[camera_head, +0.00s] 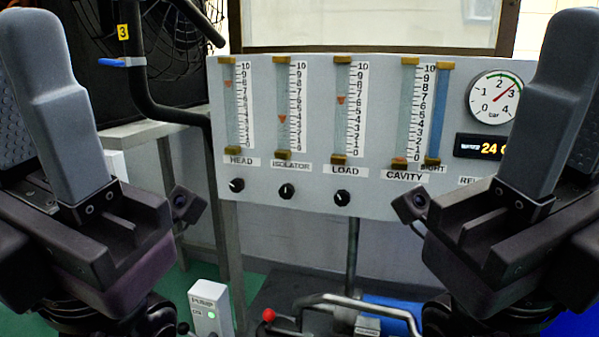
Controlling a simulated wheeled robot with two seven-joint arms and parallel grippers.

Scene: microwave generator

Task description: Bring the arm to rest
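My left gripper (45,100) stands upright at the left edge, with one grey finger in full view and a dark ribbed part beside it, cut by the frame. My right gripper (558,105) stands likewise at the right edge. Neither visibly holds anything, but the gap between the fingers of each cannot be made out. Both appear in front of a grey flow-meter panel (300,190), and the right one covers part of its right side. Whether either touches the panel cannot be told.
The panel carries several glass tubes, black knobs (342,197), a round gauge (493,97) and an orange display (490,147). A black pipe (150,95) and a fan (175,40) stand at left. A white pump box (210,306) and a red-knobbed lever (269,315) are low in front.

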